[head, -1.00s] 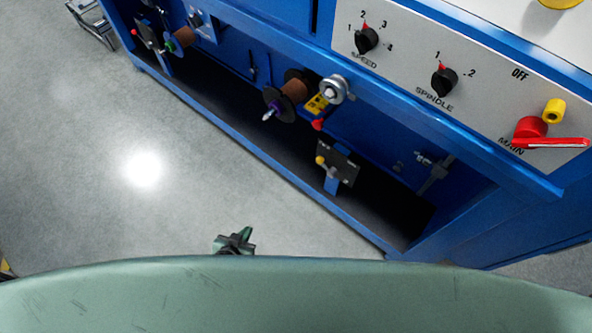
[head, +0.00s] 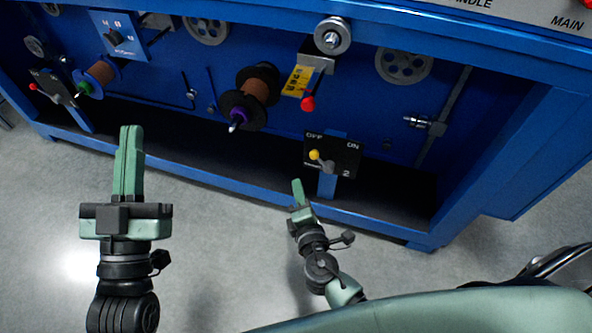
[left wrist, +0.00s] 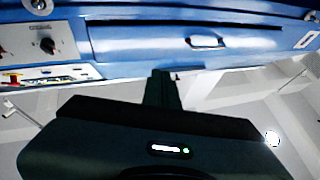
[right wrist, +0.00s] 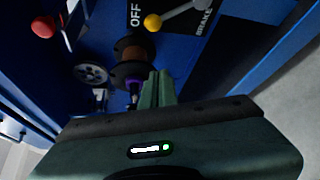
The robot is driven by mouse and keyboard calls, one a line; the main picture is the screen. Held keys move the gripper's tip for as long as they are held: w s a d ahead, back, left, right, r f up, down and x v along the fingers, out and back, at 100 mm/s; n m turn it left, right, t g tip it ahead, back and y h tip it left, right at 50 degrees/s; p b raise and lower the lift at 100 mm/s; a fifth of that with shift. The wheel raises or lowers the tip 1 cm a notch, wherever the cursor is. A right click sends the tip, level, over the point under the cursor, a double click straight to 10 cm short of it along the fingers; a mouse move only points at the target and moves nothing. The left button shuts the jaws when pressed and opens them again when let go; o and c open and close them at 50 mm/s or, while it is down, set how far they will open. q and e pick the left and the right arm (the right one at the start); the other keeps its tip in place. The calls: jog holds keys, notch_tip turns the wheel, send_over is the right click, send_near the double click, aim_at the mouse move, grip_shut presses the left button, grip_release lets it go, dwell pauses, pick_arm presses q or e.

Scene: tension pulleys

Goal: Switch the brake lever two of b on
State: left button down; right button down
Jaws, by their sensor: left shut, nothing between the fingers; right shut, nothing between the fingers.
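A black brake panel (head: 346,160) marked OFF, ON and 2 stands low at the machine's front. Its lever, with a yellow knob (head: 314,155), leans left toward the OFF side. The panel also shows in the right wrist view (right wrist: 205,42), with the yellow knob (right wrist: 152,21) beside the word OFF. My right gripper (head: 297,183) is shut and empty, just below and left of the panel, apart from the lever. My left gripper (head: 131,130) is shut and empty, in front of the machine further left. No letter b is legible.
Another brake lever with a red knob (head: 33,87) is at the far left. Spools (head: 255,88) and (head: 98,74) stick out of the blue machine (head: 290,22). A red-knobbed arm (head: 308,103) hangs above the panel. The grey floor (head: 215,270) in front is clear.

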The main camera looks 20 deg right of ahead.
aim_at(321, 161)
pick_arm(q)
jog(key=shift+r, duration=0.1)
pick_arm(e)
jog(key=shift+r, duration=0.1)
